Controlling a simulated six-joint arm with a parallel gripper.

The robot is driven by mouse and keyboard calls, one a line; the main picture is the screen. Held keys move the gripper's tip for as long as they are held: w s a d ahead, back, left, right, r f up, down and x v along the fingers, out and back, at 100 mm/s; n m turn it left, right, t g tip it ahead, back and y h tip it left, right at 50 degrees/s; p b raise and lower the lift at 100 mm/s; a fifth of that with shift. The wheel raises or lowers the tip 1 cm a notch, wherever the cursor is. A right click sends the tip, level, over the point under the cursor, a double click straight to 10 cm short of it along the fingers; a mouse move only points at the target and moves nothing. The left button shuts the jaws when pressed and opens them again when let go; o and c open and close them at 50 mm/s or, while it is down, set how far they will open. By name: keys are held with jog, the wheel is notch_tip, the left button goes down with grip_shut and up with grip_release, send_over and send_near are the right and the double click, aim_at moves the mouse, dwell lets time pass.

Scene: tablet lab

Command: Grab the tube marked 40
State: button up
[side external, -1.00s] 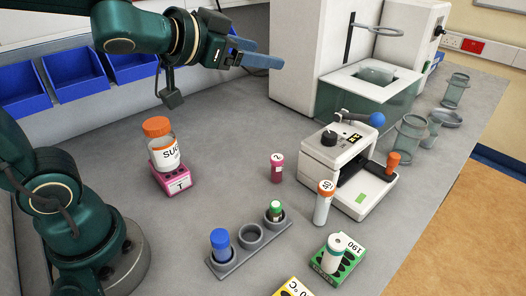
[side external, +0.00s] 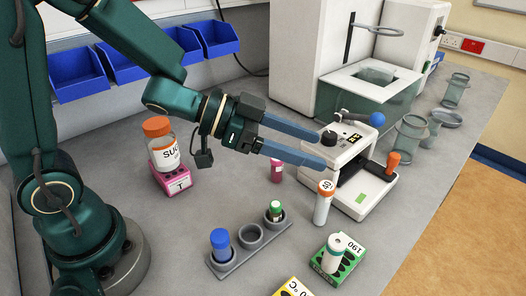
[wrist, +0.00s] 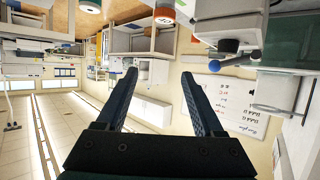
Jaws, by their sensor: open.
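The tube with an orange cap and a dark mark on its top (side external: 323,205) stands upright on the bench, left of the white device's front; the mark looks like 40 but is small. In the wrist view its orange cap (wrist: 164,14) shows at the top edge, above and between the fingertips. My gripper (side external: 320,149) is open and empty, with its blue fingers spread and pointing right, above the bench and behind the tube. In the wrist view the open jaws (wrist: 160,78) hold nothing.
A white device (side external: 362,180) with a blue knob stands right of the tube. A pink tube (side external: 277,171) stands left of it. A grey rack (side external: 236,262) holds a blue-capped and a green-capped tube. A green box (side external: 331,262) and a bottle marked SUC (side external: 163,150) stand nearby.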

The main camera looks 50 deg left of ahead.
send_near(324, 201)
jog(key=w+d+f, duration=0.1)
jog(key=w, duration=0.1)
jog(key=w+d+f, duration=0.1)
jog(key=w+f, duration=0.1)
jog(key=shift+w+d+f, duration=0.15)
jog(key=shift+w+d, duration=0.05)
jog(key=shift+x, duration=2.6)
grip_shut()
